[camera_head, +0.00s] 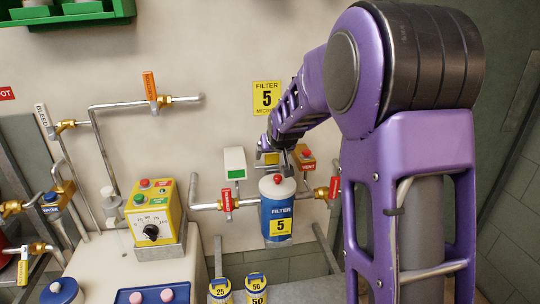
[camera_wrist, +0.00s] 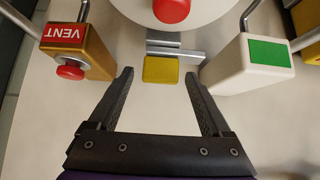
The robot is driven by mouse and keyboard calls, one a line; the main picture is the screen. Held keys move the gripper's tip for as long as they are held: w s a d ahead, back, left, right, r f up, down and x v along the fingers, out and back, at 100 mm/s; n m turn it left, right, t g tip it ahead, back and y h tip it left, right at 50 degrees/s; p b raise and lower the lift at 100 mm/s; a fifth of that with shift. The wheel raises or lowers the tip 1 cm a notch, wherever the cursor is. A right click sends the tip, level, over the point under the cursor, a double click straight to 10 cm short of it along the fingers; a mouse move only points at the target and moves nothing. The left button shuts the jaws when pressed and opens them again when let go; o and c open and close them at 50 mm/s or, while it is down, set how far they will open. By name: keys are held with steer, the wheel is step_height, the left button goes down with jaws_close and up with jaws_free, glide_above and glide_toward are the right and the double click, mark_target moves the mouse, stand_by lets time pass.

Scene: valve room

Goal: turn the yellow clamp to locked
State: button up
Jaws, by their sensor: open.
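The yellow clamp (camera_wrist: 160,70) shows in the wrist view as a yellow tab on grey metal bars, beside the white filter top with its red knob (camera_wrist: 171,9). In the head view a small yellow patch of the clamp (camera_head: 271,158) shows behind the filter canister (camera_head: 279,222), partly hidden by my gripper (camera_head: 285,165). In the wrist view my gripper (camera_wrist: 159,76) is open and empty. Its two fingertips lie either side of the yellow tab in the picture, apart from it. I cannot tell whether the tab is at fingertip depth.
A brown box with a red VENT label (camera_wrist: 80,52) stands close to the left finger in the wrist view. A white box with a green panel (camera_wrist: 250,62) stands close to the right finger. Pipes with red-tagged valves (camera_head: 227,199) flank the canister.

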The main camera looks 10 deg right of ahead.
steer(key=shift+w+f, duration=0.15)
steer(key=shift+f, duration=0.1)
steer(key=shift+r, duration=0.1)
jaws_close()
